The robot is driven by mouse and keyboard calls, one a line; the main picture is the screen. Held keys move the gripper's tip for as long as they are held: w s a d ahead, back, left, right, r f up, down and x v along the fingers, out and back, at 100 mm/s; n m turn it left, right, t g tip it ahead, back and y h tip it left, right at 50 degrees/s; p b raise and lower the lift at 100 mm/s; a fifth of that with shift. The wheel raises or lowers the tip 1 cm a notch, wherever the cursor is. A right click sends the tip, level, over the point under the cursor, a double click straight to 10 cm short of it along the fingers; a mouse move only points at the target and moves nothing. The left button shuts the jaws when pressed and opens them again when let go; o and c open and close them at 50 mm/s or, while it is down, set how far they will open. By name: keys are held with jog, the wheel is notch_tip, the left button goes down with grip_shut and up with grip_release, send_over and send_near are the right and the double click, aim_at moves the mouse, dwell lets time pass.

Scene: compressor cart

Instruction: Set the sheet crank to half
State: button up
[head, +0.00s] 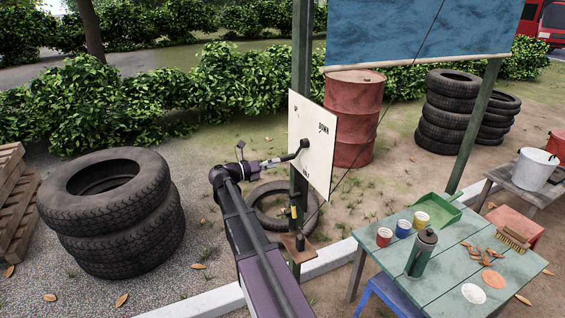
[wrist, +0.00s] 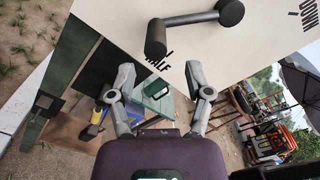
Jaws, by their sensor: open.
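The pale sign board (head: 313,120) on the green post carries a dark sheet crank (head: 303,146) and the labels UP, DOWN and HALF. In the wrist view the crank (wrist: 192,19) lies across the board (wrist: 95,12), with one thick end at upper right and the other just above the HALF mark. I cannot tell for certain which end is the pivot. My gripper (wrist: 160,80) is open and empty, its fingers apart below the crank's lower end and the HALF label. In the head view my arm reaches to the left of the board, and the fingers are small there.
A blue sheet (head: 400,30) hangs above the board. A red barrel (head: 355,105) stands behind it. Stacked tires (head: 115,215) are at left, and a tire (head: 270,215) lies by the post. A green table (head: 465,250) with cans and a flask (head: 421,253) is at right.

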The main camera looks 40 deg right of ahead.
jog(key=v, duration=0.6)
jog(key=shift+a, duration=0.15)
jog(key=shift+s+f, duration=0.15)
jog(key=c, duration=0.8)
jog(key=shift+s+a+f, duration=0.1)
jog(key=shift+s+f, duration=0.05)
jog(key=shift+f, duration=0.05)
grip_shut()
jog(key=s+a+f+m+t+y, duration=0.3)
jog(key=s+a+f+m+y, duration=0.5)
jog(key=a+f+m, duration=0.35)
jog(key=s+a+f+m+y, duration=0.3)
jog(key=s+a+m+y, duration=0.1)
jog(key=a+m, duration=0.3)
jog(key=s+a+f+m+y, duration=0.3)
jog(key=s+a+m+y, duration=0.1)
jog(key=a, duration=0.5)
jog(key=shift+s+a+f+m+t+y, duration=0.2)
jog(key=shift+s+a+m+t+y, duration=0.2)
jog(key=shift+m+y, duration=0.7)
